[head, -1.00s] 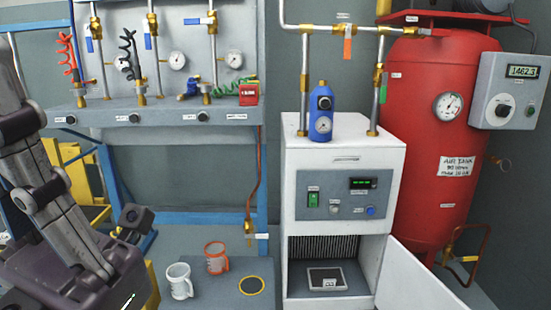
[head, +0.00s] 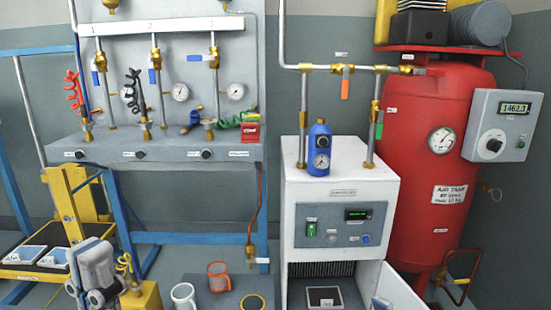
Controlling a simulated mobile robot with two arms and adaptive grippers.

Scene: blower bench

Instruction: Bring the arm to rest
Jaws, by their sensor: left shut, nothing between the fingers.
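My left gripper (head: 95,274) is low at the left of the head view, shut and empty. It shows in front of the yellow frame, close to a yellow block in the picture, and appears to hold nothing. Whether it touches anything there cannot be told. My right gripper is not in view.
A white mug (head: 184,297) and an orange mug (head: 218,278) stand right of the gripper. A red air tank (head: 440,150) stands at right.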

